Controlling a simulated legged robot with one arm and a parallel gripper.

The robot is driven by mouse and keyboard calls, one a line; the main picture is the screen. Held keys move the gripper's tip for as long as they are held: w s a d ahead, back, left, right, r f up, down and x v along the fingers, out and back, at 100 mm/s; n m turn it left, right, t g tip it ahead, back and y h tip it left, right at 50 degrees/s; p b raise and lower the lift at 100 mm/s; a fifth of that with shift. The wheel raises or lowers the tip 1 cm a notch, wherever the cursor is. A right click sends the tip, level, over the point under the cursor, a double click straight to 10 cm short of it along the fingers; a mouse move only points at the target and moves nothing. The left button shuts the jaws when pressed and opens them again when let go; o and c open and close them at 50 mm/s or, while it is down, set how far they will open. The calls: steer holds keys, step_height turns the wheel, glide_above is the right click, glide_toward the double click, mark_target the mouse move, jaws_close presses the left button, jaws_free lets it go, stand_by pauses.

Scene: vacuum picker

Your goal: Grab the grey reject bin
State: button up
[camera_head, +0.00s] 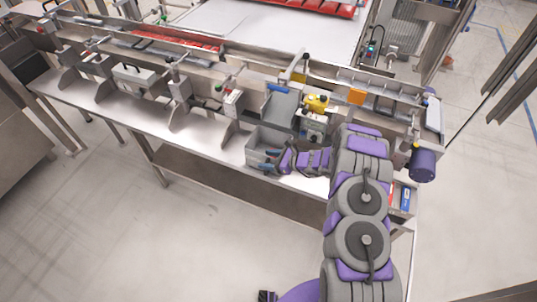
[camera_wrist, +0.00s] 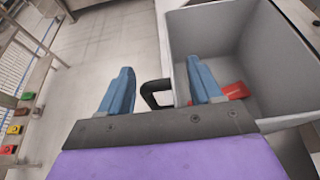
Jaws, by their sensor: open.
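The grey reject bin (camera_wrist: 205,40) is an open-topped box, large on the right of the wrist view. In the head view the bin (camera_head: 262,138) stands on the metal shelf along the machine's front. A dark handle (camera_wrist: 147,92) sticks out from its left side in the wrist view. My gripper (camera_wrist: 163,88) is open, with its two blue fingers on either side of the handle and the bin's wall. The left finger is outside the bin and the right finger shows over its inside. In the head view my gripper (camera_head: 268,160) is at the bin's front. Contact cannot be told.
A red piece (camera_wrist: 235,91) lies inside the bin. A grey panel (camera_head: 281,108) and a yellow device (camera_head: 316,103) stand behind the bin. The metal shelf (camera_head: 150,115) runs left with brackets. The floor in front is clear.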

steer(key=shift+c, duration=0.3)
jaws_close()
stand_by(0.4)
